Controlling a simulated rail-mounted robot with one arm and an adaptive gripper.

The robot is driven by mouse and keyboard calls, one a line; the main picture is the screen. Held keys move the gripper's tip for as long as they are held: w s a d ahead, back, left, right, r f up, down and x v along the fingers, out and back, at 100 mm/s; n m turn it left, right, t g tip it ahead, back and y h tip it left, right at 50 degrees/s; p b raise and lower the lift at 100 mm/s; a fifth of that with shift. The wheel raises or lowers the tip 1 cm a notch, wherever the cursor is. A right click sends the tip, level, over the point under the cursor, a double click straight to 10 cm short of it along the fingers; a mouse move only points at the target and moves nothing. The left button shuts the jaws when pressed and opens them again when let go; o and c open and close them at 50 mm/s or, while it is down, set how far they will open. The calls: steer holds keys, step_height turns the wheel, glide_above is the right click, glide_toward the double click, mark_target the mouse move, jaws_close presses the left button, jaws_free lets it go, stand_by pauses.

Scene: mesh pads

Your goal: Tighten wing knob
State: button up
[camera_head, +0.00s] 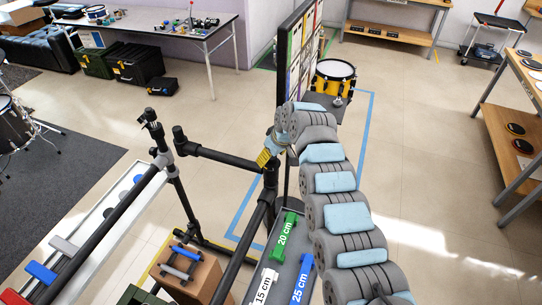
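A black tube drum rack (215,156) stands in the middle of the camera_head view, with clamp joints where its bars meet the uprights. My grey and light-blue arm comes up from the lower right. My gripper (273,145) is at the rack's right upright, close to the clamp joint there. A yellow tag (264,157) hangs at this joint, just below my gripper. No wing knob can be clearly made out; the joint is small and partly covered by my gripper. The fingers are too small to tell whether they are open or shut, or whether they touch the joint.
A tray (266,264) with labelled green, blue and white blocks lies below the joint. A board (299,50) and a yellow drum (335,77) stand behind my arm. A cardboard box (188,275) is at lower left. Open floor lies to the right, before a wooden bench (510,150).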

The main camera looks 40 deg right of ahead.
steer(key=shift+f, duration=0.1)
steer(key=c, duration=1.2)
steer(key=shift+a+m+p, duration=0.1)
steer(key=shift+m+p, duration=0.3)
steer(key=shift+p, duration=0.05)
steer(key=shift+m+h+p, duration=0.5)
steer(key=shift+m+p, duration=0.25)
steer(key=shift+m, duration=0.15)
steer(key=shift+w+a+m+h+p, duration=0.1)
steer(key=shift+m+h+p, duration=0.4)
steer(key=shift+m, duration=0.7)
steer(key=m+g, duration=0.1)
steer(key=m, duration=0.2)
steer(key=shift+f+h, duration=0.1)
steer(key=shift+h, duration=0.3)
steer(key=shift+m+g+h+b, duration=0.55)
steer(key=shift+m+b, duration=0.45)
steer(key=shift+m, duration=1.1)
